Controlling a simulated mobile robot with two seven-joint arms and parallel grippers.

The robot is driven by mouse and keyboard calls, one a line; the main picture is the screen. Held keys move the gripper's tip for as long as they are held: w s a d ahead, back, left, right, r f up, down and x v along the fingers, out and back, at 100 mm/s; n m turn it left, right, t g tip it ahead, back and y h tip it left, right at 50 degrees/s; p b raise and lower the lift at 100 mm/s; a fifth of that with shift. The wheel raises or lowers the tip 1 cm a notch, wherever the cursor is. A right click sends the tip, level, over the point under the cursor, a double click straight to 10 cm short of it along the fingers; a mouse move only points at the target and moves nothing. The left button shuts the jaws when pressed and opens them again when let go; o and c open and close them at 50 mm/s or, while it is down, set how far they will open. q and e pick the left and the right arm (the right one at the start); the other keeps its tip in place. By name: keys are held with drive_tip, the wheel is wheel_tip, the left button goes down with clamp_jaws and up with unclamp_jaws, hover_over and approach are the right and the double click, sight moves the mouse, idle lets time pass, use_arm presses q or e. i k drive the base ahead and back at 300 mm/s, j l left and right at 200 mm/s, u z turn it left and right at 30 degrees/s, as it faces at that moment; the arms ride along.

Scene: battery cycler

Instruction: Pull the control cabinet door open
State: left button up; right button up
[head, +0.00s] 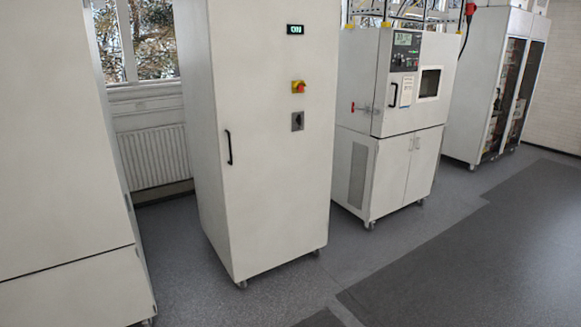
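The control cabinet (262,190) stands in the middle-left of the head view, tall and off-white on castors. Its front door (265,130) looks shut. A black vertical bar handle (229,147) sits on the door's left side. A small green-lit display (295,29), a red and yellow switch (298,87) and a dark rotary switch (297,121) are on the door's right side. Neither of my grippers is in view.
A large off-white cabinet (55,140) stands close at left. A test chamber (390,115) on castors stands to the right, with a glass-doored cabinet (495,85) farther back. A radiator (153,155) is on the back wall. Grey floor (400,260) in front is clear.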

sight(277, 180)
drive_tip(key=i+u, duration=0.1)
drive_tip(key=i, duration=0.4)
drive_tip(key=i+l+u, duration=0.1)
drive_tip(key=i, duration=0.4)
drive_tip(key=i+l+u, duration=0.1)
drive_tip(key=i, duration=0.45)
drive_tip(key=i+l+u, duration=0.3)
drive_tip(key=i+u, duration=0.15)
drive_tip(key=i+l+u, duration=0.5)
drive_tip(key=k+j, duration=0.05)
